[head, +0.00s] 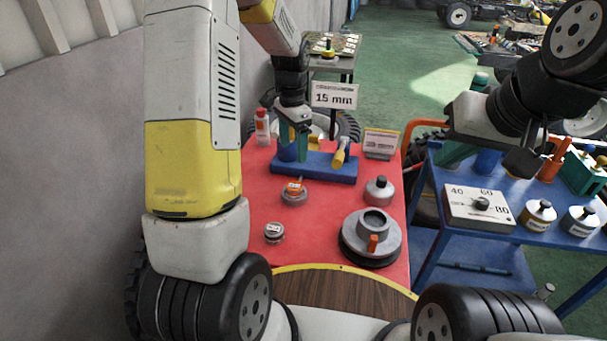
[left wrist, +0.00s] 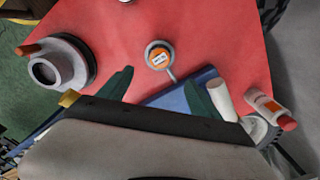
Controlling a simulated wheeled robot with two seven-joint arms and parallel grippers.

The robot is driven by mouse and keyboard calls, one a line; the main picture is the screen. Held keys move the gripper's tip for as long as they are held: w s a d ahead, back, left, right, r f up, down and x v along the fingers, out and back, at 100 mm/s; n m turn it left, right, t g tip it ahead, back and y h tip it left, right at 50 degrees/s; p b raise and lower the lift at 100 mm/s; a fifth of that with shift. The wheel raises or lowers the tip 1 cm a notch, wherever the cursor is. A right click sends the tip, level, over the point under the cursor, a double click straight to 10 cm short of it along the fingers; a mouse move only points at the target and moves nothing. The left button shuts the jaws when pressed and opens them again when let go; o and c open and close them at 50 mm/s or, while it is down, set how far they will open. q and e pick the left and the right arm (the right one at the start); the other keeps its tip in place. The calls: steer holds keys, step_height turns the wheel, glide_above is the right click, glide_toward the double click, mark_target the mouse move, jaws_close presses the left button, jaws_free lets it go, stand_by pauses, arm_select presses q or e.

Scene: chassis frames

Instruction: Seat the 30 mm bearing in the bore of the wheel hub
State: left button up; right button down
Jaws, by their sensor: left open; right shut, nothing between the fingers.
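The wheel hub (head: 351,250) is a grey stepped disc with a raised round bore and an orange peg, at the near right of the red table; it shows at upper left in the left wrist view (left wrist: 75,75). A ring-shaped part with an orange label (head: 294,194) lies left of the hub, also in the left wrist view (left wrist: 159,55). A smaller ring-shaped part with a white label (head: 273,232) lies nearer. Labels are unreadable, so I cannot tell which is the 30 mm bearing. My left gripper (head: 292,138) is open, above the blue rack.
The blue rack (head: 325,170) holds a yellow-handled tool (head: 341,153). A grey pot with a black knob (head: 379,191) stands behind the hub. A "15 mm" sign (head: 335,95) rises behind. The blue cart (head: 428,215) carries a dial box (head: 478,208) and jars. Red surface around the labelled parts is clear.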

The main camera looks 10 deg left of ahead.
mark_target(294, 186)
arm_select(q)
step_height(294, 186, down, 13)
steer(key=shift+f, duration=0.2)
jaws_close()
stand_by(0.6)
